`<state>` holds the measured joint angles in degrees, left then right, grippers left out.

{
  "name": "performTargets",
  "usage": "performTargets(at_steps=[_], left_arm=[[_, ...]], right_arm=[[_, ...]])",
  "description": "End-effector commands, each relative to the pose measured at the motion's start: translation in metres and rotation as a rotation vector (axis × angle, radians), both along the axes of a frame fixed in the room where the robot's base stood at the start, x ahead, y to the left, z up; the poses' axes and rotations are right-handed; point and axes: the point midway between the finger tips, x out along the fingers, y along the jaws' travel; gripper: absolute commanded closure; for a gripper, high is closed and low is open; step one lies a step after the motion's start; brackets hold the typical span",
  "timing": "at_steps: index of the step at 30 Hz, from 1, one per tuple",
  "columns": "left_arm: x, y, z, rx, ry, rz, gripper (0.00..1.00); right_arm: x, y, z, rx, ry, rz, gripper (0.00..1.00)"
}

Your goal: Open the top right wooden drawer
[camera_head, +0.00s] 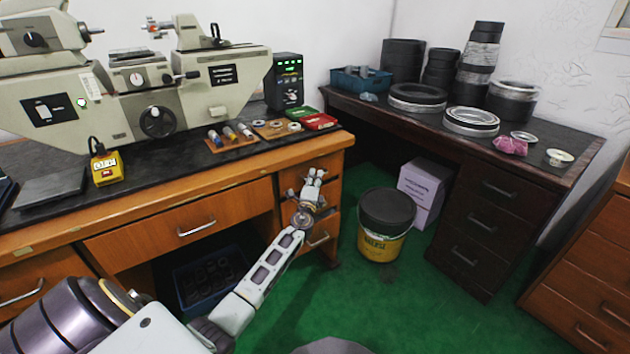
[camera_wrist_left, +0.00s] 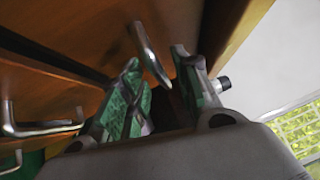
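The top right wooden drawer (camera_head: 328,187) is in the right pedestal of the wooden desk, just below the desktop. It looks shut. My left gripper (camera_head: 312,182) is in front of it and hides its handle in the head view. In the left wrist view a metal bar handle (camera_wrist_left: 149,52) stands out from a wooden front. The two green-padded fingers of my left gripper (camera_wrist_left: 160,76) are apart, with the handle in line with the gap between them. I cannot tell whether either finger touches the handle. My right gripper is in neither view.
A lower drawer handle (camera_head: 318,239) is below my gripper, and the wide middle drawer (camera_head: 180,222) is to its left. A yellow bucket with a black lid (camera_head: 384,225) stands on the green floor to the right. A blue crate (camera_head: 211,280) is under the desk.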

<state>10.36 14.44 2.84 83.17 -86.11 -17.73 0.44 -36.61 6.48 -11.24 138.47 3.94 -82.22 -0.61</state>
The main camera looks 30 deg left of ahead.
Motion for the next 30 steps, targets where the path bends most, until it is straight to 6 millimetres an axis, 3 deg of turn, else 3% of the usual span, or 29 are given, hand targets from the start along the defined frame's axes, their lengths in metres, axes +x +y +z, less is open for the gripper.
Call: performTargets(at_steps=[11, 19, 30], left_arm=[[0.0024, 0.0009, 0.0009, 0.0, -0.001, 0.0, 0.68], [0.0023, 0.0009, 0.0007, 0.0, 0.0, 0.0, 1.0], [0.002, 0.0003, 0.0, 0.0, 0.001, 0.0, 1.0]], right_arm=[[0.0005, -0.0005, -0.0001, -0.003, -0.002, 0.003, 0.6], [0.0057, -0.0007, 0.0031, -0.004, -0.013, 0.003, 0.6], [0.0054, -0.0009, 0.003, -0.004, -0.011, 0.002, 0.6]])
